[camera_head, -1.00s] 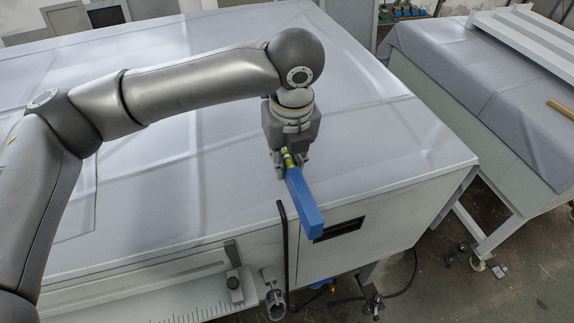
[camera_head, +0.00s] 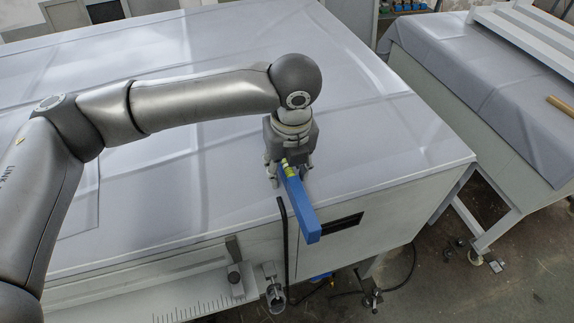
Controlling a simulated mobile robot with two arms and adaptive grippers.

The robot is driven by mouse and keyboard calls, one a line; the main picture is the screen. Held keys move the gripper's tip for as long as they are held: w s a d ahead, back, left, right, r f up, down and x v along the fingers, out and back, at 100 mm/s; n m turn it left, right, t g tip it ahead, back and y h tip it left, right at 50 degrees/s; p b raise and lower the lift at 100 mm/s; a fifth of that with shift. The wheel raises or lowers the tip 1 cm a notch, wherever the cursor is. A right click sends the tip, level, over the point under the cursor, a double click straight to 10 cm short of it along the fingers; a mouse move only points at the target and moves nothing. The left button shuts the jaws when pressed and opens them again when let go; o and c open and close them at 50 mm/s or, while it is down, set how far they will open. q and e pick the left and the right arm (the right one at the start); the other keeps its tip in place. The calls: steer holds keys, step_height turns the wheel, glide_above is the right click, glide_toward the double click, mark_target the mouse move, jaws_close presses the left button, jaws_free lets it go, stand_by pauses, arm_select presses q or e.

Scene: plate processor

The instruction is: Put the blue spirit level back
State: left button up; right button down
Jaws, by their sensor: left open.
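The blue spirit level (camera_head: 303,213) lies at the front edge of the large covered machine top, with its near end sticking out past the edge. A yellow-green vial shows near its far end. My left gripper (camera_head: 287,178) is over that far end, pointing down, with its fingers open on either side of the level. The fingertips are partly hidden by the level and the gripper body. My right gripper is not in view.
The large machine (camera_head: 150,215) has a grey covered top with free room around the level. A black upright bar (camera_head: 284,240) and a ruler rail (camera_head: 190,308) are at its front. A second covered table (camera_head: 480,95) stands at the right, across a gap.

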mark_target(290, 172)
arm_select(q)
step_height(290, 172, up, 12)
steer(key=s+b, duration=0.1)
steer(key=shift+s+d+b, duration=0.3)
steer(key=shift+s, duration=0.05)
stand_by(0.5)
